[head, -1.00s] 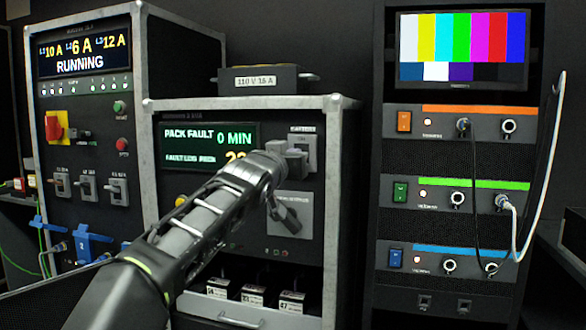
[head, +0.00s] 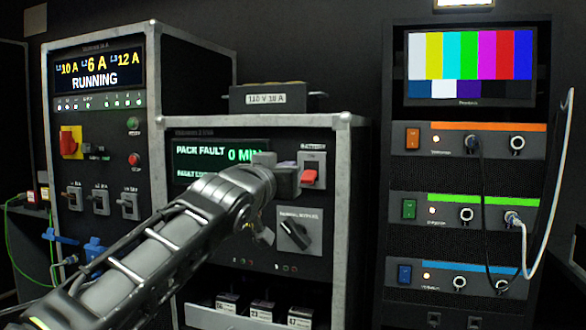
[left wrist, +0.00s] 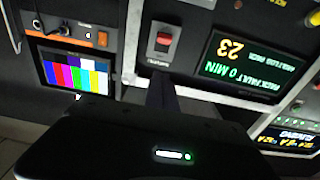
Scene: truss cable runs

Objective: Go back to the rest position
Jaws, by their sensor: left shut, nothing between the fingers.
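My left gripper (head: 288,180) reaches in from the lower left in the head view, in front of the cabinet with the green PACK FAULT display (head: 215,160). It is just left of the red battery switch (head: 310,178) and overlaps the panel in the picture. In the left wrist view the dark fingers (left wrist: 161,95) are shut and empty. They point toward the red battery switch (left wrist: 163,40), and a gap shows between them. The wrist housing hides the lower part of that view. My right gripper is not in view.
A black rotary knob (head: 294,235) sits below the switch. At right stands a rack with a colour-bar monitor (head: 470,68) and hanging cables (head: 484,190). At left is the RUNNING cabinet (head: 98,82). A dark box (head: 270,98) lies on the middle cabinet.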

